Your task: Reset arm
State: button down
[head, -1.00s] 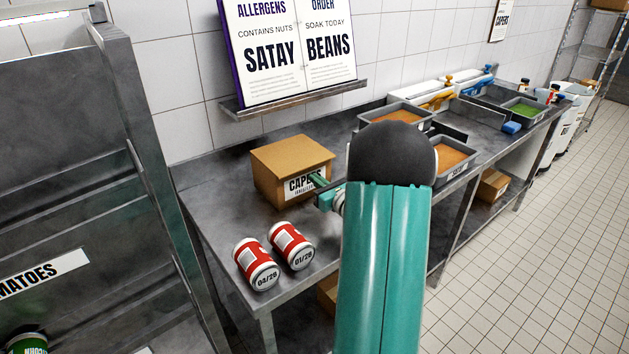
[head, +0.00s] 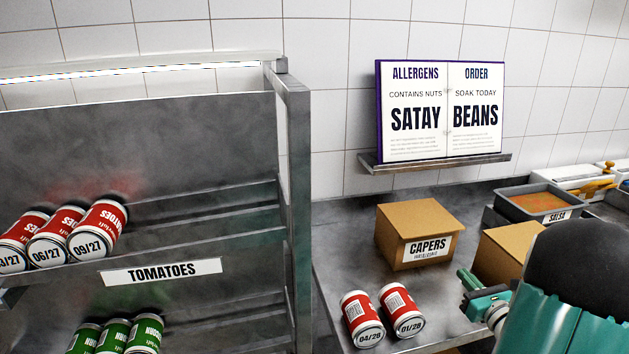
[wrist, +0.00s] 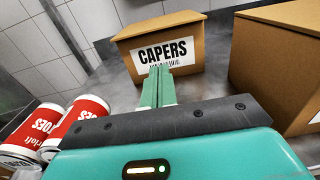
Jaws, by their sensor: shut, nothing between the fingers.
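My teal gripper (head: 466,284) is at the right of the head view, over the steel counter (head: 338,262). In the wrist view its two green fingers (wrist: 157,75) are together with nothing between them. They point toward the cardboard box labelled CAPERS (head: 402,262), which also shows in the wrist view (wrist: 190,62). My dark, rounded arm joint and teal link fill the lower right of the head view and hide part of the counter.
Two red cans (head: 362,318) (head: 401,310), dated 04/28 and 01/28, lie left of my gripper. A second box (head: 497,256) stands right of the CAPERS box. The TOMATOES shelf (head: 160,271) holds several red cans (head: 97,228). An open book (head: 440,110) rests on a wall ledge. A SALSA tray (head: 512,217) stands behind.

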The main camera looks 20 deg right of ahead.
jog(key=w+a+r+n+y, duration=0.1)
jog(key=a+n+y, duration=0.1)
jog(key=a, duration=0.3)
jog(key=w+a+r+n+g+y, duration=0.1)
jog(key=w+a+r+n+y, duration=0.1)
jog(key=a, duration=0.3)
jog(key=w+a+r+n+g+y, duration=0.1)
jog(key=a+n+y, duration=0.2)
jog(key=a+n, duration=0.1)
jog(key=shift+w+a+r+y, duration=0.15)
jog(key=shift+a+r+y, duration=0.15)
jog(key=shift+a, duration=0.25)
jog(key=s+a+r+n+g+y, duration=0.25)
jog(key=a+n+g, duration=0.6)
jog(key=a, duration=0.75)
jog(key=s+a+r+n+g+h, duration=0.1)
jog(key=s+a+n+h, duration=0.3)
jog(key=s+n, duration=0.3)
jog(key=s+a+r+n+h, duration=0.2)
jog(key=s+a+n+h, duration=0.2)
jog(key=n, duration=1)
jog(key=shift+s+g, duration=0.35)
jog(key=shift+s, duration=1.4)
